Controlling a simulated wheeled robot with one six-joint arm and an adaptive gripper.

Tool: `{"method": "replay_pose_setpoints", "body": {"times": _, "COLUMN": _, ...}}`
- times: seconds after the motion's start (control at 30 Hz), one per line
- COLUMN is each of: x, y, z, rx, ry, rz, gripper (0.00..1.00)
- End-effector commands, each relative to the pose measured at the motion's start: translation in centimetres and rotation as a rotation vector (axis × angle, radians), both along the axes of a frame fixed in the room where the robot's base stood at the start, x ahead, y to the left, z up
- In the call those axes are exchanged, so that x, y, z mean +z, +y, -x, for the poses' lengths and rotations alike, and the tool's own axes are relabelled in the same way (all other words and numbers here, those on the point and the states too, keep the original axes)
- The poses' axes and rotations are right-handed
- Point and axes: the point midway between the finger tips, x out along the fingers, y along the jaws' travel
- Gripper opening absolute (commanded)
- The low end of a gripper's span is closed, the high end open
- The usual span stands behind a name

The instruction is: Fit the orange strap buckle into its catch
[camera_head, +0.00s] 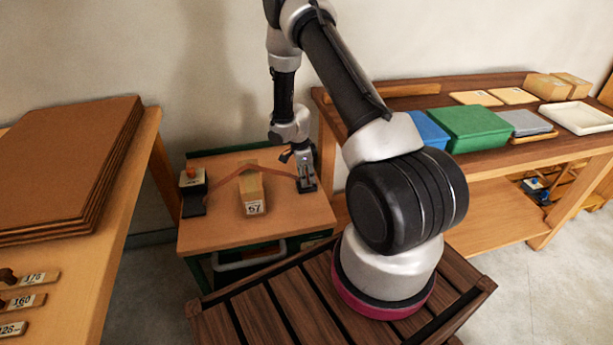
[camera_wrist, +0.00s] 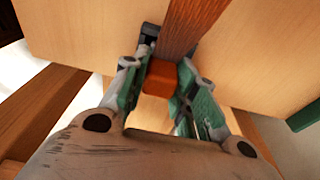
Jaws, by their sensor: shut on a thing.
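The orange buckle (camera_wrist: 158,79) sits between my gripper's fingers (camera_wrist: 163,72) in the wrist view, and the fingers are shut on it. A brown-orange strap (camera_wrist: 192,28) runs from the buckle. The strap (camera_head: 276,169) rises from the left, passes over a wooden block (camera_head: 253,191) marked 57, and slopes to my gripper.
A dark left fitting (camera_head: 192,203) with an orange-topped piece stands on the bench top (camera_head: 285,218). Stacked brown sheets (camera_head: 70,165) lie on a table at left. A long bench at right holds a green box (camera_head: 470,127) and a white tray (camera_head: 582,118). The bench front is clear.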

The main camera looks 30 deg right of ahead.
Motion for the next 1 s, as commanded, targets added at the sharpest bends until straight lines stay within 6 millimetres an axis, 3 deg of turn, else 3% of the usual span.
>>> {"method": "replay_pose_setpoints", "body": {"times": 0.43, "x": -0.7, "y": 0.0, "z": 0.0, "rx": 0.001, "ry": 0.0, "rz": 0.0, "gripper": 0.01}}
{"method": "replay_pose_setpoints", "body": {"times": 0.47, "x": -0.6, "y": 0.0, "z": 0.0, "rx": 0.0, "ry": 0.0, "rz": 0.0, "gripper": 0.34}}
{"method": "replay_pose_setpoints", "body": {"times": 0.57, "x": -0.6, "y": 0.0, "z": 0.0, "rx": 0.0, "ry": 0.0, "rz": 0.0, "gripper": 0.5}}
{"method": "replay_pose_setpoints", "body": {"times": 0.87, "x": -0.5, "y": 0.0, "z": 0.0, "rx": 0.0, "ry": -0.001, "rz": 0.0, "gripper": 0.5}}
{"method": "replay_pose_setpoints", "body": {"times": 1.0, "x": 0.8, "y": 0.1, "z": -0.2, "rx": 0.001, "ry": -0.004, "rz": 0.001, "gripper": 0.5}}
